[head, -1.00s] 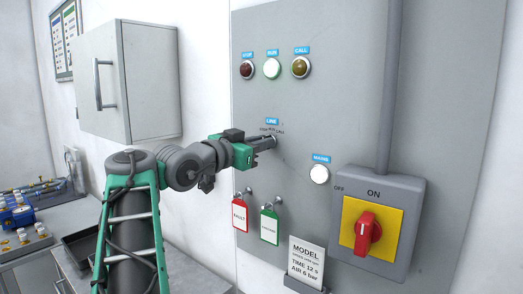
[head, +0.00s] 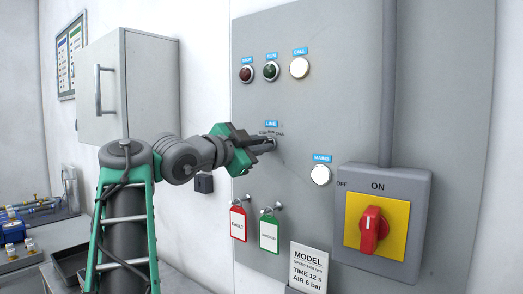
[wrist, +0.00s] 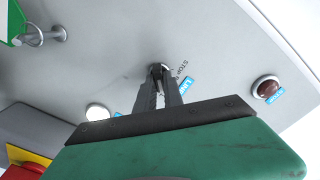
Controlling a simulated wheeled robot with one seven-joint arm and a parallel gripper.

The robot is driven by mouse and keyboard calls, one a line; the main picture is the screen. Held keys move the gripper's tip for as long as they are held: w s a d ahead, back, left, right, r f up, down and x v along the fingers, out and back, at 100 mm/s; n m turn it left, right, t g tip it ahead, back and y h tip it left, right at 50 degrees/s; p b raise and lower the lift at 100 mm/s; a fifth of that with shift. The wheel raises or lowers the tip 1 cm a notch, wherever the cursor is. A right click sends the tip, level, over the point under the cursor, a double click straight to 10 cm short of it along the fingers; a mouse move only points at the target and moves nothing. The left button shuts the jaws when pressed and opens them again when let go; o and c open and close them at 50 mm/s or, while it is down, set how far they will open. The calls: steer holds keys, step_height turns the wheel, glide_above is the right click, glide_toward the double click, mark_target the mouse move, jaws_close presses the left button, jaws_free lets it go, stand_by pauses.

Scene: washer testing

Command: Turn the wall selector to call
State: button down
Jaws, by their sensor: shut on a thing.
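The small wall selector (head: 273,143) sits under the blue LINE label (head: 271,124) on the grey panel. STOP, RUN and CALL are printed around it. My gripper (head: 266,145) is shut on the selector and is rolled over to a tilt. The wrist view shows both fingertips (wrist: 160,73) closed at the selector, which they mostly hide, so its pointer cannot be read. Above, the CALL lamp (head: 299,68) is lit white. The RUN lamp (head: 270,72) is dark green and the STOP lamp (head: 246,74) is dark red.
A lit white MAINS lamp (head: 320,174) is right of my gripper. A red-on-yellow main switch (head: 371,230) stands lower right. Red (head: 238,223) and green (head: 270,232) tags hang below my gripper. A cabinet (head: 150,85) is on the left wall.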

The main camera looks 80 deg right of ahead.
stand_by(0.4)
steer(key=c, duration=1.5)
jaws_free()
steer(key=shift+o, duration=0.2)
steer(key=v, duration=0.7)
steer(key=shift+a+b, duration=0.4)
steer(key=shift+b, duration=0.05)
steer(key=shift+w, duration=0.15)
